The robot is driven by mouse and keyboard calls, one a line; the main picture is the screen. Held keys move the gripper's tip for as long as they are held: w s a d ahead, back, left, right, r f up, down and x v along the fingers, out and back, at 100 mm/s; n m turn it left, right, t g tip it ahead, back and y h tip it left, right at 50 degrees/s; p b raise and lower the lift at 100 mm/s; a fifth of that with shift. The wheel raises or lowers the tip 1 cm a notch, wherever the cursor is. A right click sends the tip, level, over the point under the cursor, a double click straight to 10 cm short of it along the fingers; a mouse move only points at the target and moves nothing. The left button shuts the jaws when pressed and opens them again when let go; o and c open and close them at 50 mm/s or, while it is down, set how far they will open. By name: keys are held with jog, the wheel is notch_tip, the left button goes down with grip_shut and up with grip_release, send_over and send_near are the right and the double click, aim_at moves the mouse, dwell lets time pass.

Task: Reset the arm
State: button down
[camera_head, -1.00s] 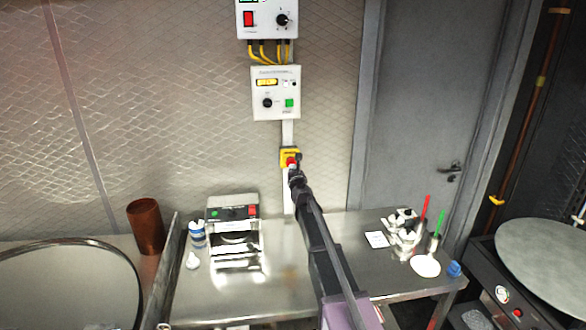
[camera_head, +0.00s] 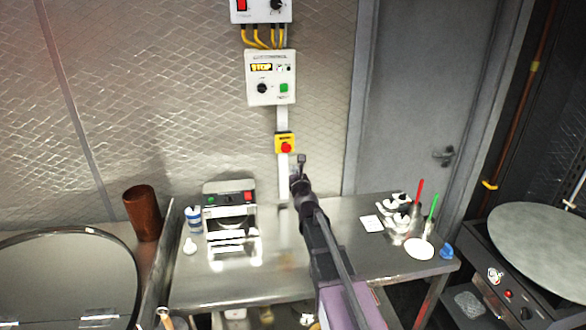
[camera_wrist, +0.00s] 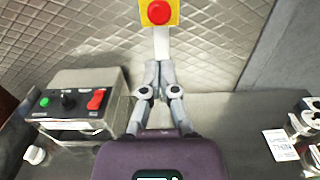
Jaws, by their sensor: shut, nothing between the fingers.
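My gripper (camera_head: 299,160) is in the head view, in front of the wall just below and right of the red emergency stop button (camera_head: 286,147) on its yellow box. It is apart from the button. In the wrist view, my gripper (camera_wrist: 160,64) has its fingers together with nothing between them, and the red button (camera_wrist: 158,11) shows ahead at the top edge. A control box (camera_head: 271,78) above the button has a lit display that reads STOP.
A steel table (camera_head: 270,285) stands below my arm. On it are a machine with buttons (camera_head: 229,198), a blue and white container (camera_head: 194,218), and cups with red and green handled tools (camera_head: 405,222). A copper-coloured cylinder (camera_head: 143,212) stands at the left. A grey door (camera_head: 430,90) is behind.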

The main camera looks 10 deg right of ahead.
dwell(0.3)
jog(key=s+a+f+n+g+y+b, duration=0.1)
jog(key=s+a+f+n+g+y, duration=0.25)
jog(key=s+f+n, duration=0.55)
jog(key=s+a+f+n+g+y, duration=0.2)
jog(key=s+a+n+g, duration=0.25)
jog(key=n, duration=0.85)
jog(key=s+d+f+n+g+h, duration=0.2)
jog(key=s+d+f+n+g, duration=0.1)
jog(key=s, duration=0.4)
jog(key=s+d+f+n+g+h+b, duration=0.1)
jog(key=s+d+f+n+g+h, duration=0.1)
jog(key=s+n, duration=0.4)
jog(key=s+d+f+n+g+h, duration=0.2)
jog(key=s+d+f+n+g, duration=0.2)
jog(key=s, duration=0.3)
jog(key=shift+s+d+f+n+g, duration=0.4)
jog(key=shift+f+g, duration=0.1)
jog(key=shift+f, duration=0.1)
